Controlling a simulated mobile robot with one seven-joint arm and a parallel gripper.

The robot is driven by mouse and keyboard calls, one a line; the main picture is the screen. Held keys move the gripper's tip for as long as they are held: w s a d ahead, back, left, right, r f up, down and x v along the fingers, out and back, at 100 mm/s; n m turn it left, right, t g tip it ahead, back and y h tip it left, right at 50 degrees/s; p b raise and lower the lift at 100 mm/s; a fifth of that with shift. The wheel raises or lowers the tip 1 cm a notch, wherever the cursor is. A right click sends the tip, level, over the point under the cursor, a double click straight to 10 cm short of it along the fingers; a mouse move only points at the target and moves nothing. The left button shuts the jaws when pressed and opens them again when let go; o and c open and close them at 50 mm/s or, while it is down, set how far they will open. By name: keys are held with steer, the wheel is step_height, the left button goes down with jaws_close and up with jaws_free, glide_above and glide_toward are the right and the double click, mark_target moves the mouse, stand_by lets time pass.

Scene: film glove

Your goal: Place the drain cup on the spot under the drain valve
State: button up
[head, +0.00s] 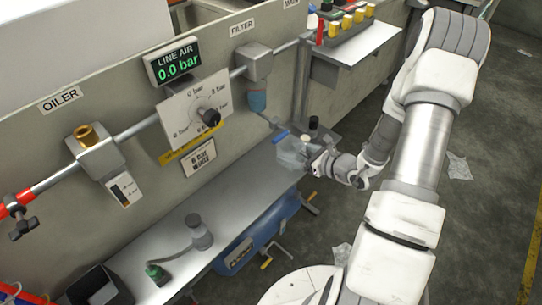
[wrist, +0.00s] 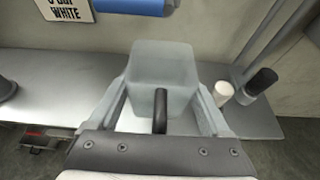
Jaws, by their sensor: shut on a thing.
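The drain cup (head: 291,153) is a pale translucent cup. My gripper (head: 314,162) is shut on it and holds it over the right end of the bench shelf. In the wrist view the cup (wrist: 162,65) fills the middle, with a dark handle (wrist: 160,110) between my two fingers. The filter (head: 256,63) with its blue bowl (head: 257,101) hangs on the pipe above and left of the cup. A blue bar (head: 280,136) shows just above the cup, and a blue part (wrist: 135,5) is at the wrist view's top edge. I cannot make out the spot under the valve.
The metal shelf (head: 235,187) is mostly clear left of the cup. A white-capped bottle (wrist: 222,91) and a black-capped one (wrist: 261,82) stand close right of the cup. A grey fitting with a hose (head: 198,231) and a black bin (head: 98,287) sit farther left.

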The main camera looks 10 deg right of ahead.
steer(key=x, duration=0.3)
steer(key=b+x, duration=0.1)
steer(key=x, duration=0.2)
steer(key=r+b+x, duration=0.1)
steer(key=x, duration=0.1)
steer(key=shift+w+a+f, duration=0.2)
steer(key=shift+w+a, duration=0.05)
steer(key=shift+w, duration=0.25)
step_height(320, 180, down, 4)
steer(key=shift+f+b, duration=0.2)
steer(key=shift+b, duration=0.8)
steer(key=shift+w+a+f, duration=0.1)
steer(key=shift+w+f, duration=0.05)
steer(key=shift+f, duration=0.05)
steer(key=shift+r, duration=0.15)
steer(key=shift+b, duration=0.3)
steer(key=o, duration=1.2)
